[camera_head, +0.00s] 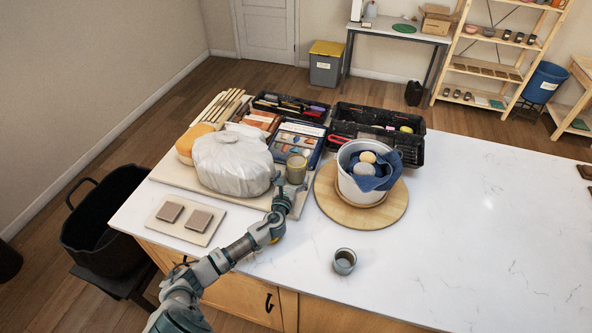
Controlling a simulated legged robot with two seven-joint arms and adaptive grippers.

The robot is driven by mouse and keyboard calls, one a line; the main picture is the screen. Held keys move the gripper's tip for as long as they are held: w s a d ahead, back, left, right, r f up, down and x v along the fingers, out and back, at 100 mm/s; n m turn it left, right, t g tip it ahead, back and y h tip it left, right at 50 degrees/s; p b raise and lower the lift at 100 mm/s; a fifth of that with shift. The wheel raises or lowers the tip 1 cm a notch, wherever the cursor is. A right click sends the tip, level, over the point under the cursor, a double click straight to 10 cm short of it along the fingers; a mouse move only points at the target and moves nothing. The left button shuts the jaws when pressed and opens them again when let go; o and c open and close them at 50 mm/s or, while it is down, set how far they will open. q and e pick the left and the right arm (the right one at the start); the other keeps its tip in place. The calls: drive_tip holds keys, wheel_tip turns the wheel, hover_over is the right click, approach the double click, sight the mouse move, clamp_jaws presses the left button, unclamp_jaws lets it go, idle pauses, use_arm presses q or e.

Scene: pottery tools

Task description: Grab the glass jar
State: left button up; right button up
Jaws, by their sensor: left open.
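A small jar (297,168) with tan sides and a greyish rim stands upright behind my left gripper, beside the white bag; it looks like the glass jar, though its material is hard to tell. My left gripper (288,187) is open, close in front of the jar. Its fingers are small in the view, and I cannot tell if they touch the jar. A small grey cup (344,261) stands alone near the counter's front edge. My right gripper is not in view.
A white plastic-wrapped lump (231,161) sits left of the jar. A paint box (297,141) lies behind it. A white bucket (360,187) with a blue cloth stands on a round wooden board (392,211) to the right.

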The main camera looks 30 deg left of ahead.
sight(299, 160)
use_arm(q)
drive_tip(key=x, duration=0.2)
drive_tip(key=shift+w+a, duration=0.15)
drive_tip(key=shift+w, duration=0.1)
drive_tip(key=shift+w+f, duration=0.1)
drive_tip(key=shift+w, duration=1.25)
drive_tip(key=shift+s, duration=0.15)
drive_tip(key=shift+s+a, duration=0.1)
drive_tip(key=shift+a, duration=0.05)
drive_tip(key=c, duration=1.6)
drive_tip(key=shift+c, duration=0.4)
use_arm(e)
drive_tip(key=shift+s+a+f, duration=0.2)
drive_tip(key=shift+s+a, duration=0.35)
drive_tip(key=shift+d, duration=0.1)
